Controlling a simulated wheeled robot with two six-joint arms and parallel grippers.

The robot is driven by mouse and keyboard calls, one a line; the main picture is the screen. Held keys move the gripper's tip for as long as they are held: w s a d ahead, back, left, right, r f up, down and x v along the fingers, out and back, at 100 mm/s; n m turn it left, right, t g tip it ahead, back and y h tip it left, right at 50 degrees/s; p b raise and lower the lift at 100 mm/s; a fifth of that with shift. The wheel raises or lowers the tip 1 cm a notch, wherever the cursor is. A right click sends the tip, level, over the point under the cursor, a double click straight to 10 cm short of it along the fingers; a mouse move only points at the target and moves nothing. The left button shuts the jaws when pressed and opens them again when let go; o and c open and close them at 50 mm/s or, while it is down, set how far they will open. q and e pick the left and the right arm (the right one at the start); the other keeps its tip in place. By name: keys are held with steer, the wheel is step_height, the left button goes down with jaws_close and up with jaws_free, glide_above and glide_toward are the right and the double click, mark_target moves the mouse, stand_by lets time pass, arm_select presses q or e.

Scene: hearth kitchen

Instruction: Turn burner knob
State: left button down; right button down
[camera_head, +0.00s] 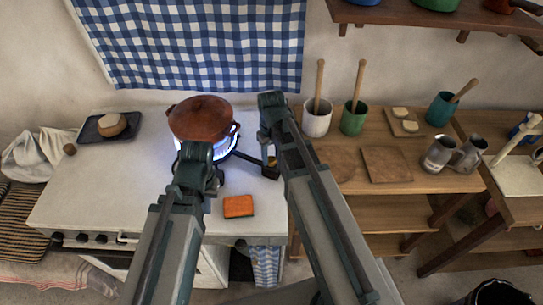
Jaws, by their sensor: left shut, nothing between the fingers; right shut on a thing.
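The stove (120,180) has a white top and dark round burner knobs (80,238) on its front edge at the lower left. A blue flame (228,150) burns beneath a lidded brown pot (202,118). A dark handle (248,158) extends right from the burner area. My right gripper (270,167) is low over the stove's right side, at the end of this handle, and appears shut on it; the arm hides part of the contact. My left gripper (217,178) is shut and empty, just in front of the pot, away from the knobs, partly hidden by its own arm.
An orange sponge-like block (239,206) lies at the stove's front. A dark tray (113,126) with a round item is at the back left. The wooden counter (345,178) to the right holds cups and boards. The stove's left middle is clear.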

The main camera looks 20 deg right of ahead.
mark_target(271, 159)
stand_by(0.5)
steer(key=shift+c, duration=2.2)
jaws_free()
steer(key=shift+r, duration=0.15)
step_height(271, 159, up, 14)
steer(key=p, duration=1.3)
steer(key=shift+f+p, duration=0.2)
steer(key=shift+p, duration=0.2)
steer(key=shift+f, duration=0.15)
